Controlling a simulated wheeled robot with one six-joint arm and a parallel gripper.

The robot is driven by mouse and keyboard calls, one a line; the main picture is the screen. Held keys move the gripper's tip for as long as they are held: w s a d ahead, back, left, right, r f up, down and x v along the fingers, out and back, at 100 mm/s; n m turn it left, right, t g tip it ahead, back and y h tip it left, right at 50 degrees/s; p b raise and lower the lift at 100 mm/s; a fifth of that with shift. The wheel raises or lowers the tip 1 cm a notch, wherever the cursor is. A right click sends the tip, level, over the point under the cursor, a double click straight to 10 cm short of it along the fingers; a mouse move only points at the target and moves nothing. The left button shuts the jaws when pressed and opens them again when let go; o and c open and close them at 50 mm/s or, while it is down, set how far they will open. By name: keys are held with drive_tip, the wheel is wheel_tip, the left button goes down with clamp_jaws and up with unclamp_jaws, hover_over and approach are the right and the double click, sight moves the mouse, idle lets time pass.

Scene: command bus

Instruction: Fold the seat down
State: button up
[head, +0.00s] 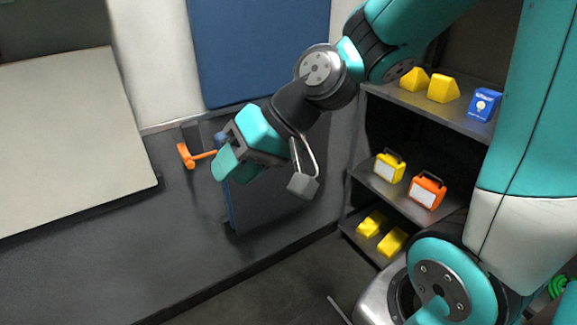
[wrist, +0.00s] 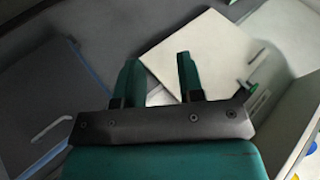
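The seat (head: 270,205) looks like a dark panel with a blue edge, standing upright against the grey lower wall below a blue back pad (head: 260,50). My arm and gripper cover its upper part in the head view. My gripper (head: 226,160) is in front of the seat's upper left area, pointing left. In the wrist view, my gripper's two teal fingers (wrist: 158,78) stand apart with nothing visible between them. I cannot tell whether anything touches.
An orange handle (head: 187,156) sticks out from the wall just left of my gripper. A pale tabletop (head: 65,135) is at the left. Shelves (head: 400,190) with yellow, orange and blue items stand at the right. Floor shows below the seat.

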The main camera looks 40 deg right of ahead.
drive_tip(key=w+d+f+m+t+b, duration=0.6)
drive_tip(key=w+d+f+m, duration=0.15)
drive_tip(key=d+f, duration=0.2)
drive_tip(key=w+d+f+m+t+h+b, duration=0.2)
drive_tip(key=d+f+m+t+h+b, duration=0.15)
drive_tip(key=d+m, duration=0.45)
drive_tip(key=w+d+f+m+t+h+b, duration=0.1)
drive_tip(key=d+f+m+t+h+b, duration=0.25)
drive_tip(key=d, duration=0.85)
drive_tip(key=shift+g+h, duration=0.8)
drive_tip(key=shift+h, duration=0.1)
drive_tip(key=p+x, duration=0.2)
drive_tip(key=x, duration=0.3)
drive_tip(key=p+x, duration=0.2)
drive_tip(key=x, duration=0.4)
drive_tip(key=a+p+x, duration=0.1)
drive_tip(key=p+x, duration=0.2)
drive_tip(key=x, duration=0.3)
drive_tip(key=shift+w+d+r, duration=0.1)
drive_tip(key=shift+w+r, duration=0.05)
drive_tip(key=shift+r, duration=0.2)
clamp_jaws()
